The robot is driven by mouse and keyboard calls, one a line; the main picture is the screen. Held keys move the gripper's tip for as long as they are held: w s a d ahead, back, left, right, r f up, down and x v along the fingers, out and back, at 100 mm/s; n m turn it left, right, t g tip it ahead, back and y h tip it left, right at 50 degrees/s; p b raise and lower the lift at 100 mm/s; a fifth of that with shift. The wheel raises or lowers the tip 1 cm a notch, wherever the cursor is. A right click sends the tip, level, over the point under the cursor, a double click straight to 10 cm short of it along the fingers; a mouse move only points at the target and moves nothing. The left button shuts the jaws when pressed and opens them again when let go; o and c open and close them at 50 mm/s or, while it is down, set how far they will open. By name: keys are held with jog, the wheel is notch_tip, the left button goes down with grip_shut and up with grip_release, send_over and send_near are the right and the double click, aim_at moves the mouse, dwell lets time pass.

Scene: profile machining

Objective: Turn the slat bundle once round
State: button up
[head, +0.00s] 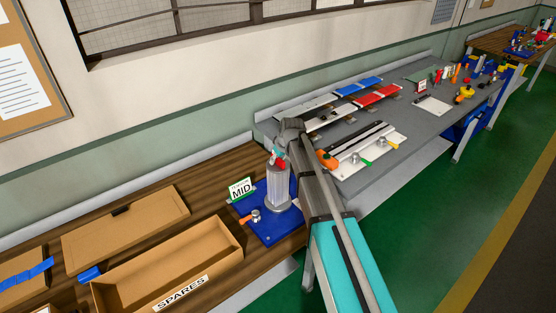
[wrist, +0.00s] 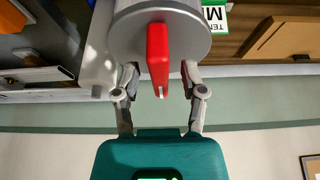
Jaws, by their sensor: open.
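A ridged grey upright column (head: 279,187), which looks like the slat bundle, stands on a blue base plate (head: 265,234). Its round grey end (wrist: 195,35) fills the top of the wrist view. A red handle (wrist: 157,50) sits on that end; a little of it also shows in the head view (head: 281,163). My gripper (wrist: 159,75) is open, one finger on each side of the red handle. I see a gap on both sides, and the jaws grip nothing.
An orange-handled clamp (head: 252,217) sits on the plate. An open cardboard SPARES box (head: 175,268) lies at front left. The grey bench (head: 375,195) at right carries blue and red slats and tools.

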jog(key=shift+c, duration=0.2)
grip_shut()
